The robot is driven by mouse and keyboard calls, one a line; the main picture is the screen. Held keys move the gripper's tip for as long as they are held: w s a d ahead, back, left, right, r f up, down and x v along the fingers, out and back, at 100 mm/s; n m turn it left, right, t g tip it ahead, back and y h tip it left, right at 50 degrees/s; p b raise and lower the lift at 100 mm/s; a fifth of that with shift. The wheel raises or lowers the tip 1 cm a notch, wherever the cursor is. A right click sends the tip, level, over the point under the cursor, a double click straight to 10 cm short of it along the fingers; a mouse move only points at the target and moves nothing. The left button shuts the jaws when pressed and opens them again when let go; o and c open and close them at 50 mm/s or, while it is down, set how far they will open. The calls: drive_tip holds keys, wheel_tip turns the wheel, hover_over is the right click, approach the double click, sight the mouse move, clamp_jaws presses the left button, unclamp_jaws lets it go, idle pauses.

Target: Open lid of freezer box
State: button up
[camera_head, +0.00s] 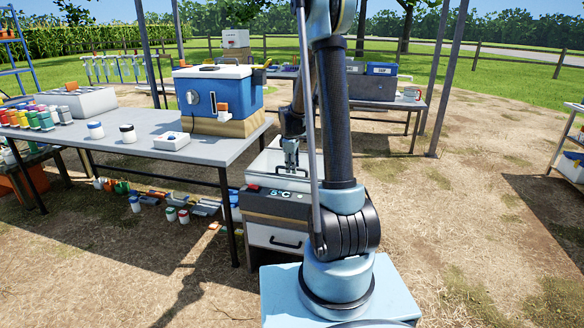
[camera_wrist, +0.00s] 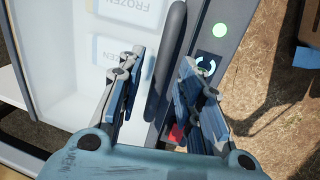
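The freezer box (camera_head: 277,203) is a grey chest with a pale lid (camera_head: 268,160) and a lit temperature display on its front. In the wrist view the pale, see-through-looking lid (camera_wrist: 62,75) fills the left side, and labels reading FROZEN show there. The lid looks closed. Its dark bar handle (camera_wrist: 168,60) runs lengthwise between my two fingers. My gripper (camera_head: 291,160) points down over the lid's front edge; in the wrist view my gripper (camera_wrist: 160,78) is open, with a gap on each side of the handle. Contact with the handle is not visible.
A grey table (camera_head: 215,148) with a blue cooler (camera_head: 215,90), jars and a small white box stands left of the freezer box. Colored bottles line its far left. Another table with blue bins (camera_head: 381,69) stands behind. Bare ground lies open to the right.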

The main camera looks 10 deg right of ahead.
drive_tip(key=shift+c, duration=0.5)
clamp_jaws()
drive_tip(key=shift+w, duration=0.1)
drive_tip(key=w+d, duration=0.3)
drive_tip(key=w, duration=0.4)
drive_tip(key=w+d, duration=0.3)
drive_tip(key=w, duration=0.5)
drive_tip(key=w+d, duration=0.3)
drive_tip(key=w, duration=0.4)
drive_tip(key=shift+w+d, duration=0.25)
drive_tip(key=shift+w, duration=0.05)
drive_tip(key=shift+o, duration=0.5)
unclamp_jaws()
